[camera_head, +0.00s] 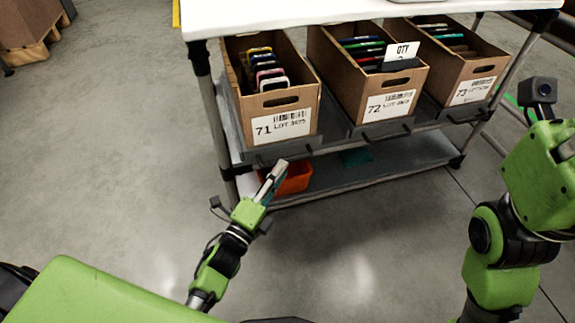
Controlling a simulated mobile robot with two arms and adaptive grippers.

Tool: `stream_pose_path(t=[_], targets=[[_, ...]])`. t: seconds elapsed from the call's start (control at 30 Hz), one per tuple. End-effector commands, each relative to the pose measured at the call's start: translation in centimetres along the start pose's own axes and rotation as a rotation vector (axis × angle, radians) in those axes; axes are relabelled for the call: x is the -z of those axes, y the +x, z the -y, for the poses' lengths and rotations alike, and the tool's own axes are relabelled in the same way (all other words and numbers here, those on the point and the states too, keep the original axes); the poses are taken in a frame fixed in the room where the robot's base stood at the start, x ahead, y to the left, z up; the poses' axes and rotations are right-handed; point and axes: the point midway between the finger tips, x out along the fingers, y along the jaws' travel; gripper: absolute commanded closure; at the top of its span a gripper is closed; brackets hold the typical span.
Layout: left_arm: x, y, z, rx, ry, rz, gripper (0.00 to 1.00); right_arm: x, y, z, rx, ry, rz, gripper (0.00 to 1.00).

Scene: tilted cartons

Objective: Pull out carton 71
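Carton 71 (303,97) is a brown open-top box with a white label and a hand slot in its front. It sits tilted toward me in the left place of the shelf's upper rack, with several coloured items inside. My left gripper (276,174) is in front of and below carton 71, pointing up toward the rack's front edge, and appears apart from the carton. Its fingers are seen side-on and overlap, so I cannot tell whether they are open. My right arm is at the right edge; its gripper is out of view.
Carton 72 (352,88) and carton 73 (455,77) stand to the right, in the same rack. A white top (300,12) overhangs the cartons' backs. An orange bin (297,180) is on the lower shelf (400,167).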

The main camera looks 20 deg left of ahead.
Motion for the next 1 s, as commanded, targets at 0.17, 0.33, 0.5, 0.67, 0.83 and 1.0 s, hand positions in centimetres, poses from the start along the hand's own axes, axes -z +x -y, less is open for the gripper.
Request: stream_pose_path(t=[0.17, 0.33, 0.5, 0.67, 0.83, 1.0], targets=[[0.1, 3.0, -0.2, 0.002, 0.0, -0.002, 0.75, 0.8, 0.3, 0.3, 0.012, -0.004, -0.033, 0.6], [0.0, 4.4, -0.1, 0.0, -0.001, -0.001, 0.75, 1.1, 0.7, 0.4, 0.018, -0.006, -0.045, 0.6], [0.0, 4.7, -0.1, -0.002, -0.001, 0.0, 0.75, 1.1, 0.8, 0.4, 0.019, -0.007, -0.049, 0.6], [0.0, 4.7, -0.1, -0.002, -0.001, 0.0, 0.75, 1.1, 0.8, 0.4, 0.02, -0.007, -0.049, 0.6], [0.0, 4.6, -0.1, -0.002, -0.001, 0.0, 1.0, 1.1, 0.8, 0.4, 0.02, -0.007, -0.049, 0.6], [0.0, 4.6, -0.1, -0.002, -0.001, 0.0, 1.0, 1.1, 0.9, 0.4, 0.02, -0.006, -0.05, 0.6]])
